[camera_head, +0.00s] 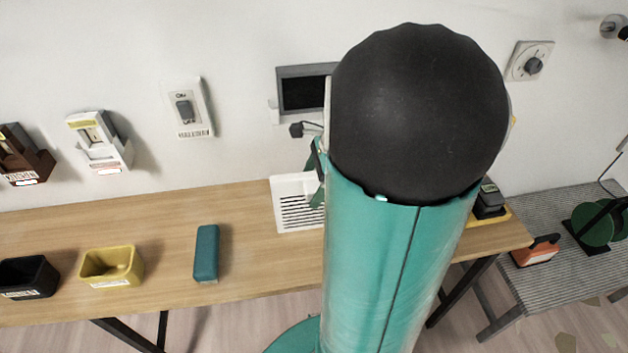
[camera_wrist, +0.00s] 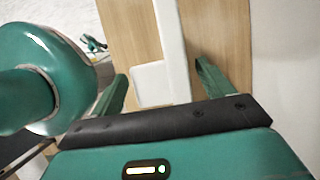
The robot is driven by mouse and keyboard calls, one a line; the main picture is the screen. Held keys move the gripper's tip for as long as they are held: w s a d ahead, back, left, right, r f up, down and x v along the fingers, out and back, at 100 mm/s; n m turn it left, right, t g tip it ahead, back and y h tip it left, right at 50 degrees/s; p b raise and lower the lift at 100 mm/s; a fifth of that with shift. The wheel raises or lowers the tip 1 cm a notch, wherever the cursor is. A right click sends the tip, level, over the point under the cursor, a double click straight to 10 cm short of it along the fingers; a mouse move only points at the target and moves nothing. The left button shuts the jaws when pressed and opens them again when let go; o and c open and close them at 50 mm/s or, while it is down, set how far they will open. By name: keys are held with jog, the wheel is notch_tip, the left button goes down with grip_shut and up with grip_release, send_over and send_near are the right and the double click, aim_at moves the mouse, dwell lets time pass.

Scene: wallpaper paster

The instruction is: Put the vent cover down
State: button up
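The white slatted vent cover (camera_head: 298,215) is at the back of the wooden table in the head view, partly hidden by my arm. Its slats face the camera; I cannot tell whether it lies flat or is tilted. In the wrist view, a long white strip and a block of the cover (camera_wrist: 172,45) show between my fingers, above bare wood. My gripper (camera_wrist: 160,68) has its two green fingers spread on either side of the white part, with a small gap at each side. In the head view my gripper is mostly hidden behind my arm.
A dark, grey-framed wall opening (camera_head: 303,93) is above the cover. A teal block (camera_head: 206,252), a yellow bin (camera_head: 112,265) and a black bin (camera_head: 28,277) stand on the table (camera_head: 160,220) to the left. A striped bench (camera_head: 545,215) is at right. Wood between block and cover is clear.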

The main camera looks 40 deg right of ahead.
jog(key=v, duration=1.2)
jog(key=s+a+n+t+h, duration=0.1)
jog(key=a+n+h, duration=0.1)
jog(key=a+n, duration=1)
jog(key=s+a+r+n+t+h, duration=0.1)
jog(key=a+n+t, duration=0.1)
jog(key=a+n, duration=1)
jog(key=a, duration=0.2)
jog(key=shift+a+r+n+h, duration=0.2)
jog(key=shift+a+n+h, duration=0.15)
jog(key=shift+n+h, duration=0.05)
